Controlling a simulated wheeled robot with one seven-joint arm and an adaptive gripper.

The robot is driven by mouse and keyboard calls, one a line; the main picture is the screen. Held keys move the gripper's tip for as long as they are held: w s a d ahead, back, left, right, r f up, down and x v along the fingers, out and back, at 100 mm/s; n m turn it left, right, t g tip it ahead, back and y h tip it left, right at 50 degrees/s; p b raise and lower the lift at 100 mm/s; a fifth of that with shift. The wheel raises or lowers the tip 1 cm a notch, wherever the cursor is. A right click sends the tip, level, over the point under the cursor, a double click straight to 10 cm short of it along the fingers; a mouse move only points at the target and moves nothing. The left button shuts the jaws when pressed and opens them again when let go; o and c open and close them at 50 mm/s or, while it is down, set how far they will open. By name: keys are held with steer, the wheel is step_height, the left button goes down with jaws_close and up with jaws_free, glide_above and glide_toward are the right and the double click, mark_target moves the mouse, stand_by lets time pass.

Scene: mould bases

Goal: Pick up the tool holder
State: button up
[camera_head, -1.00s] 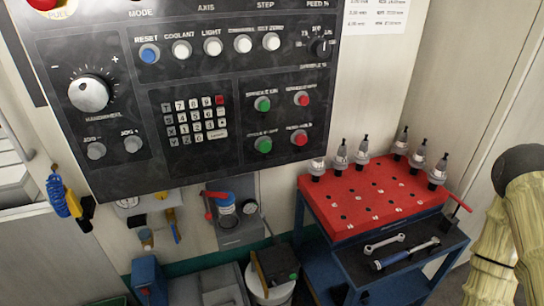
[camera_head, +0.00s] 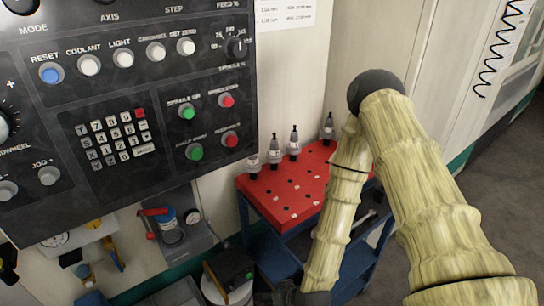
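Grey tool holders stand upright in the back row of a red rack (camera_head: 285,187) on a blue cart. Three tool holders (camera_head: 294,144) show at the left of the row, and another tool holder (camera_head: 327,127) stands farther right. My arm, in a pale cloth cover, hides the right part of the rack and anything there. My gripper is not clearly in view; only a dark part at the arm's lower end shows at the bottom edge.
A machine control panel (camera_head: 110,95) fills the upper left. A white bucket (camera_head: 228,280) stands left of the blue cart (camera_head: 275,255). A coiled black cable (camera_head: 495,50) hangs at the upper right. Grey floor (camera_head: 500,190) is open at the right.

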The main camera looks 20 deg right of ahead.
mark_target(276, 148)
steer(key=w+r+t+y, duration=0.1)
steer(key=w+r+t, duration=0.8)
steer(key=w+r, duration=1.3)
steer(key=w+d+r+t+h+b, duration=0.1)
steer(key=w+d, duration=0.3)
steer(key=w, duration=0.1)
steer(key=w+d+r+t+h, duration=0.1)
steer(key=w+d+h, duration=0.1)
steer(key=w+d, duration=0.3)
steer(key=w+d+r+h+b, duration=0.1)
steer(key=w+d+r+h, duration=0.1)
steer(key=w+d, duration=0.2)
steer(key=shift+w+d+m+t+b, duration=0.3)
steer(key=shift+w+d+t, duration=0.1)
steer(key=shift+w, duration=0.2)
steer(key=shift+w+a+f+p, duration=0.1)
steer(key=shift+w+p, duration=0.15)
steer(key=shift+w, duration=0.75)
steer(key=shift+w+a+r+p, duration=0.1)
steer(key=shift+w+p, duration=0.15)
steer(key=shift+w, duration=0.8)
steer(key=shift+w+a+f+p, duration=0.1)
steer(key=shift+w+p, duration=0.15)
steer(key=shift+w, duration=0.75)
jaws_close()
